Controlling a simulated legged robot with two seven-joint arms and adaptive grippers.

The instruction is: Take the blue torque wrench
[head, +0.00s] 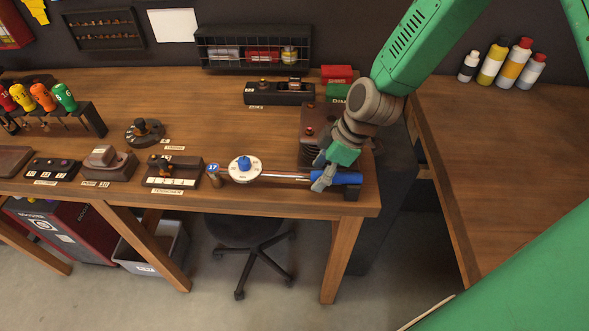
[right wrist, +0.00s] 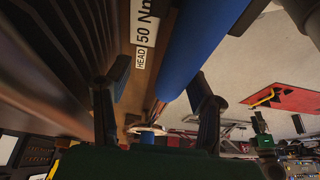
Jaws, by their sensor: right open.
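The torque wrench lies along the front edge of the wooden bench, with a blue handle (head: 345,178) at its right end, a silver shaft and a white dial with a blue knob (head: 244,168). A blue "17" tag is at its left end. My right gripper (head: 323,172) is open at the left part of the handle, partly hiding where shaft and handle meet. In the right wrist view the blue handle (right wrist: 205,40) runs between the two spread fingers (right wrist: 155,105), with gaps visible on both sides. My left gripper is not in view.
A dark stacked block (head: 315,150) stands just behind the handle. Labels reading "50 Nm" (right wrist: 145,20) and "HEAD" lie near it. Other tools fill the bench's left half. A second bench (head: 500,130) with bottles (head: 513,62) is at right. A stool (head: 248,240) stands below.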

